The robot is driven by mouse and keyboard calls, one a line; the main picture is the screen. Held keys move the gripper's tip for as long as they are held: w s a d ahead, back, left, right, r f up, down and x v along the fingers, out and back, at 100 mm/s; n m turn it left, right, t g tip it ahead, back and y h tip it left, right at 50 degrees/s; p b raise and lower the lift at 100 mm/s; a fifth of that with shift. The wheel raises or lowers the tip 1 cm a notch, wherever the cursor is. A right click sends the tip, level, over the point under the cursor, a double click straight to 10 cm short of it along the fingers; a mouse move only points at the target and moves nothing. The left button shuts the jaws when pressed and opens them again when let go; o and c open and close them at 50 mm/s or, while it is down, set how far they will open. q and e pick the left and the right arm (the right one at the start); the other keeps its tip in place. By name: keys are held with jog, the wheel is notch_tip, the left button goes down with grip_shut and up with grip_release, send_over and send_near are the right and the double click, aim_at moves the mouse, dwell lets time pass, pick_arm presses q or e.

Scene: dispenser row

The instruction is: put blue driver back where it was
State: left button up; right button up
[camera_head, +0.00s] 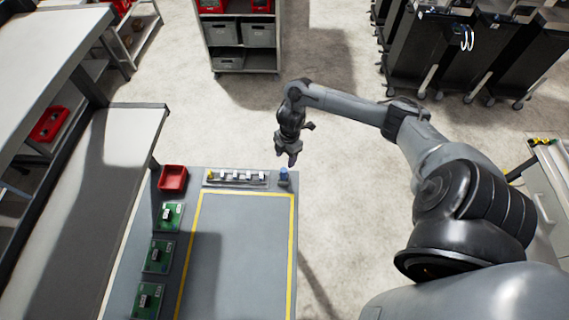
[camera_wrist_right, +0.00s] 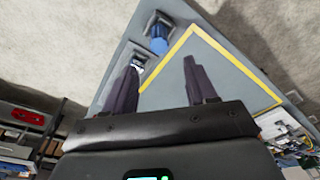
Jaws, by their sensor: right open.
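The blue driver (camera_head: 284,172) stands at the far right corner of the grey table, at the right end of the row of dispensers (camera_head: 236,178). In the right wrist view the blue driver (camera_wrist_right: 158,45) sits at a dark holder near the table corner, beyond the fingertips. My right gripper (camera_head: 288,160) is above the driver in the head view. In the wrist view the right gripper (camera_wrist_right: 160,68) has its fingers apart with nothing between them. Whether the driver is fully seated cannot be told. My left gripper is not in view.
A red bin (camera_head: 173,178) stands at the table's far left corner. Several green boards (camera_head: 158,256) lie along its left side. The yellow-lined middle of the table (camera_head: 240,250) is clear. A shelf cart (camera_head: 240,42) and dark carts (camera_head: 475,50) stand behind on the floor.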

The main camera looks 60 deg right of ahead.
jog(key=w+a+f+t, duration=0.2)
jog(key=a+t, duration=0.3)
jog(key=a, duration=1.6)
jog(key=s+a+r+m, duration=0.4)
jog(key=a+m, duration=0.1)
jog(key=a, duration=0.1)
jog(key=s+r+m+g, duration=0.1)
jog(key=s+r+m, duration=0.2)
jog(key=s, duration=0.2)
jog(key=s+d+r+m+h, duration=0.1)
jog(key=s+r+m, duration=0.1)
jog(key=s+m, duration=0.2)
jog(key=shift+s+r+g, duration=0.4)
jog(key=shift+s, duration=0.15)
